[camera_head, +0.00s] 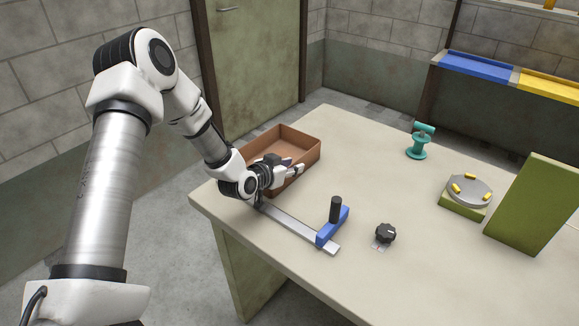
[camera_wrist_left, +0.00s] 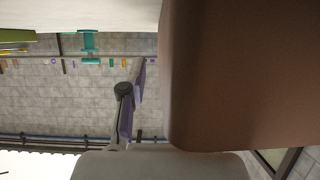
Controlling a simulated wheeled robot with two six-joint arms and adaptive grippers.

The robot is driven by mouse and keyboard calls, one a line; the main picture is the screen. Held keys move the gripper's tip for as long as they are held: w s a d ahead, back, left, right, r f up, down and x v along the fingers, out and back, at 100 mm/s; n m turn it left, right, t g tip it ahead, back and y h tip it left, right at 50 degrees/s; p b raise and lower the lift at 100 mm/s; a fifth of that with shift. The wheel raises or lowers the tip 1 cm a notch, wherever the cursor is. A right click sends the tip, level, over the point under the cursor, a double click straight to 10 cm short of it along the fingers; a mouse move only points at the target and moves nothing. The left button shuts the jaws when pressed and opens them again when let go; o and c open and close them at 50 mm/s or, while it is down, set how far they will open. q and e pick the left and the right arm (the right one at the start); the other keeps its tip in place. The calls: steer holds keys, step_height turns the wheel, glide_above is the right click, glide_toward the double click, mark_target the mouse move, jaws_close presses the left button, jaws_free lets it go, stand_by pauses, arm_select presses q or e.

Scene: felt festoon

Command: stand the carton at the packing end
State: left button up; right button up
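The carton, a brown open-topped box (camera_head: 310,157), rests on the pale table near its back left edge, open side up. It looks empty where I can see inside. My left gripper (camera_head: 292,165) is at the carton's near right side, its fingers spread at the wall. In the left wrist view the carton's brown wall (camera_wrist_left: 240,75) fills the right half. One finger with a purple pad (camera_wrist_left: 137,95) shows beside it, with a thin gap between. The other finger is hidden there. My right gripper is not in view. No marking shows which end is the packing end.
A bar clamp with blue jaw (camera_head: 328,232) and a black knob (camera_head: 385,233) lie in front. A teal fixture (camera_head: 419,146), a grey disc with yellow pieces (camera_head: 469,188) and a tall green block (camera_head: 536,205) stand farther right. The middle of the table (camera_head: 350,165) is clear.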

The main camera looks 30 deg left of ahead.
arm_select(q)
steer(key=shift+s+r, duration=0.1)
steer(key=shift+r, duration=0.15)
steer(key=p+v, duration=0.3)
steer(key=v, duration=0.8)
steer(key=shift+s+r, duration=0.15)
steer(key=shift+s, duration=0.2)
